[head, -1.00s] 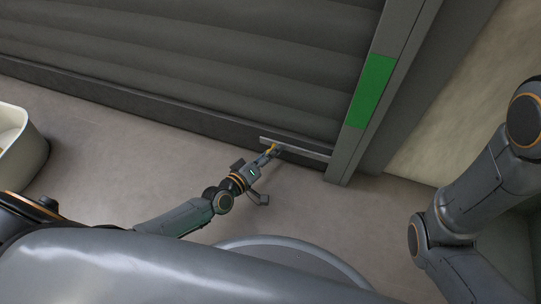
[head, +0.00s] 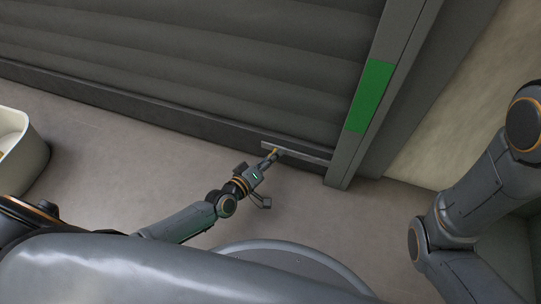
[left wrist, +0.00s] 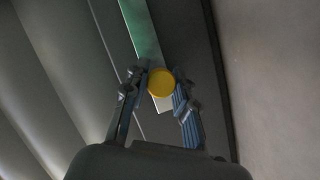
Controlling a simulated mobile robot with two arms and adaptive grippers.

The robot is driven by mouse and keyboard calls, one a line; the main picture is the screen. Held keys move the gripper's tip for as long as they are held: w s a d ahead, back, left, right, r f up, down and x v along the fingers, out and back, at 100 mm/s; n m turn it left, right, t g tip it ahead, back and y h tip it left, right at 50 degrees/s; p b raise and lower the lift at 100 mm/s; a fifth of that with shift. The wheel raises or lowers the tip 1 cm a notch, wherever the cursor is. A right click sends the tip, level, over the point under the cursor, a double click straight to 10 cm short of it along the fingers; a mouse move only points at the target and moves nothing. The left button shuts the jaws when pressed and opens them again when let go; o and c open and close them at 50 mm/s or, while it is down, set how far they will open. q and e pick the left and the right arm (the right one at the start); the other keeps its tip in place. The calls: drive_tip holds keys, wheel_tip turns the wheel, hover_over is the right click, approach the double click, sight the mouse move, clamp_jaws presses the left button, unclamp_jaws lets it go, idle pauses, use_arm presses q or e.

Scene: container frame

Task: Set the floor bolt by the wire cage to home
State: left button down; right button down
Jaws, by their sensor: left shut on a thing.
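The floor bolt is a pale flat metal bar (head: 305,156) lying along the foot of the ribbed grey shutter, near its right post. Its round yellow knob (left wrist: 161,82) sits between my left fingers in the left wrist view. In the head view my left gripper (head: 274,154) reaches the bar's left part and is shut on the knob, which the fingers mostly hide. In the left wrist view the left gripper (left wrist: 161,80) has one finger on each side of the knob. My right arm shows at the right, but its gripper is out of view. I see no wire cage.
A green panel (head: 370,97) is on the right post (head: 351,150). A cream bin (head: 33,150) stands at the far left. The floor (head: 120,150) between the bin and my left arm is clear. A pale wall (head: 440,130) lies beyond the post.

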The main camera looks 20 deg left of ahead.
use_arm(q)
drive_tip(key=c, duration=1)
unclamp_jaws()
drive_tip(key=shift+c, duration=0.2)
drive_tip(key=shift+s, duration=0.1)
drive_tip(key=v, duration=1.2)
